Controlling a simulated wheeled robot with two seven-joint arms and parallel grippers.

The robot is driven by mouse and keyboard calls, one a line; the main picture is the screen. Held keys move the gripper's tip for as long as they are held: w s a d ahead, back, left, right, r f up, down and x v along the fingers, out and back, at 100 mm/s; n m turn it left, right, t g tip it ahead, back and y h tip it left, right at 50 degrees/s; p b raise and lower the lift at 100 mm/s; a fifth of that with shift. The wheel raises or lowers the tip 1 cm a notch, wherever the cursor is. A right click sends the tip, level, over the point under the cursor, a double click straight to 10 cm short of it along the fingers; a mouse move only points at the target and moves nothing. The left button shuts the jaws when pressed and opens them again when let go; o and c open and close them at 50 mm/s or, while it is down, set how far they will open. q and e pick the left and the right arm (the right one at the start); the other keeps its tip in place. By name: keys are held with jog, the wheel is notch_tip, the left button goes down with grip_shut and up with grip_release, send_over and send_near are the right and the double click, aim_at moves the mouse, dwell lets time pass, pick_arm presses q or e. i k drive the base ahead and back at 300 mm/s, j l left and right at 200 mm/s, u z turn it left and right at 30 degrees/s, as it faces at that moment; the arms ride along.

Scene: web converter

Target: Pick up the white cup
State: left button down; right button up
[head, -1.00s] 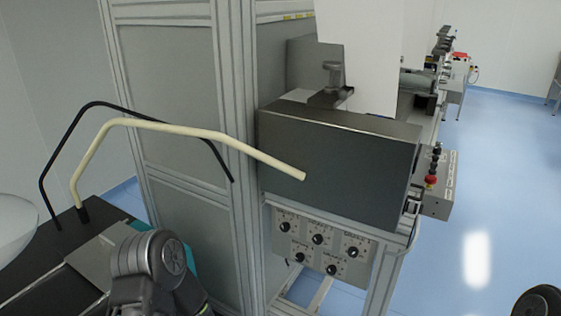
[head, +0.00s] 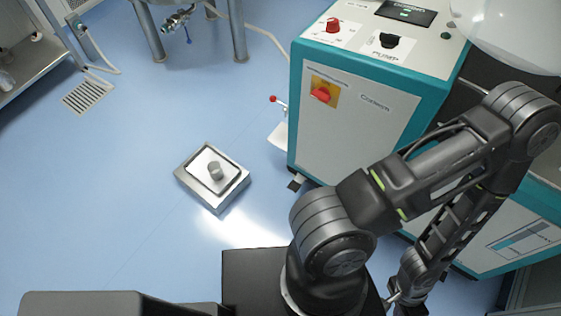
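I cannot make out a white cup for certain. My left gripper is not in view.
A white and teal cabinet (head: 350,115) with red and black knobs stands right of centre. A metal-legged stand (head: 238,42) is at the top, a shelf (head: 35,62) at the top left, and a floor drain (head: 90,92) below it. Blue floor around the block is clear.

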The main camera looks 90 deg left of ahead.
aim_at(215, 167)
jog(key=u, duration=3.65)
jog(key=i+j, duration=0.8)
jog(key=i+j+z, duration=0.25)
jog(key=z, duration=1.75)
jog(key=j, duration=0.05)
